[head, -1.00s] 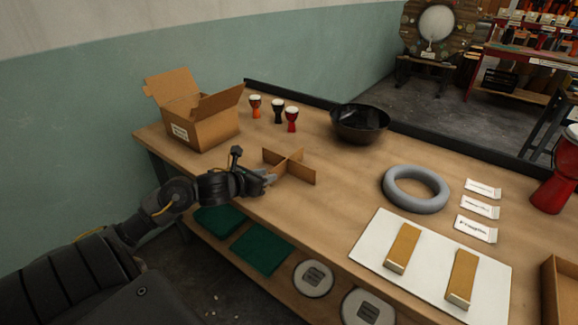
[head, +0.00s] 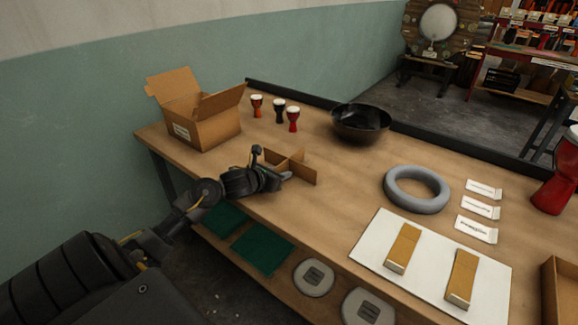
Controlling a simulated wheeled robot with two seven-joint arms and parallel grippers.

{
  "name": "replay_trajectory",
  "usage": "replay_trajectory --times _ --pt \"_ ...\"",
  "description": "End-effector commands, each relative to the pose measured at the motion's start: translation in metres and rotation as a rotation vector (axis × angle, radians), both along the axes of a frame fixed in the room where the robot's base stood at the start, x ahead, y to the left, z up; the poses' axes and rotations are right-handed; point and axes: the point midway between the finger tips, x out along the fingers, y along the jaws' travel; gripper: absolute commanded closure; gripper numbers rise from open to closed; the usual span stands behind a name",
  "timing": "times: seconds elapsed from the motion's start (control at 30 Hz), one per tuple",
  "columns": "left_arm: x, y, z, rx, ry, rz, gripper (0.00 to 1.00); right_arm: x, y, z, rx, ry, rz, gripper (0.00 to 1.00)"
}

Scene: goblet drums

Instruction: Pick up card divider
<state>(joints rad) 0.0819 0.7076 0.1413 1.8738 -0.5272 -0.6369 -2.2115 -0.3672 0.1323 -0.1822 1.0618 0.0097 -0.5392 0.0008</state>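The card divider (head: 300,171), a brown cardboard cross of two interlocked panels, stands upright on the wooden table. My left gripper (head: 286,176) is at its near left side and hides part of it. The fingers look close to the divider's near panel, but I cannot tell whether they touch it or how far apart they are. My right gripper is not in the head view.
An open cardboard box (head: 205,125) stands behind on the left. Three small drums (head: 279,112), a dark bowl (head: 360,123) and a grey ring (head: 417,188) are nearby. A white board (head: 432,262) holds two tan blocks. Bare table lies right of the divider.

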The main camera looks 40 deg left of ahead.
Motion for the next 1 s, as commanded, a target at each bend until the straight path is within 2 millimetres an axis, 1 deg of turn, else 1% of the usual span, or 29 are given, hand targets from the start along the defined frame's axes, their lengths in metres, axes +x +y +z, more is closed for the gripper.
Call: replay_trajectory --times 0.03,0.2,0.23,0.57,0.73,0.83,0.9,0.93,0.97,1.0 --pt "0.0 0.0 0.0 0.0 0.0 0.0 0.75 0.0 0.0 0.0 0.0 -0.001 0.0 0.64" --pt "0.0 0.0 0.0 0.0 0.0 0.0 0.97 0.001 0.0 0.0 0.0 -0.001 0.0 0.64" --pt "0.0 0.0 0.0 0.0 0.0 0.0 1.0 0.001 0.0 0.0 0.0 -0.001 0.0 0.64" --pt "0.0 0.0 0.0 0.0 -0.001 0.0 1.0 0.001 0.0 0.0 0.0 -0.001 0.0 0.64" --pt "0.0 0.001 0.007 0.002 -0.002 -0.001 1.0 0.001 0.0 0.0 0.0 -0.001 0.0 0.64" --pt "0.0 0.001 0.018 0.005 -0.004 0.0 1.0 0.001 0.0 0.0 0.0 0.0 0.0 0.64" --pt "0.0 0.001 0.032 0.007 -0.005 -0.001 1.0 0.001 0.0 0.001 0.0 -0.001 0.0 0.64" --pt "-0.002 0.001 0.038 0.008 -0.004 -0.001 1.0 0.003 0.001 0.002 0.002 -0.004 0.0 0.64" --pt "-0.008 -0.001 0.044 0.008 -0.002 -0.003 1.0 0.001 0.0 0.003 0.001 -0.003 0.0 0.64" --pt "-0.017 -0.003 0.054 0.01 -0.002 -0.003 1.0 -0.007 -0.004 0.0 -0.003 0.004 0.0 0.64"
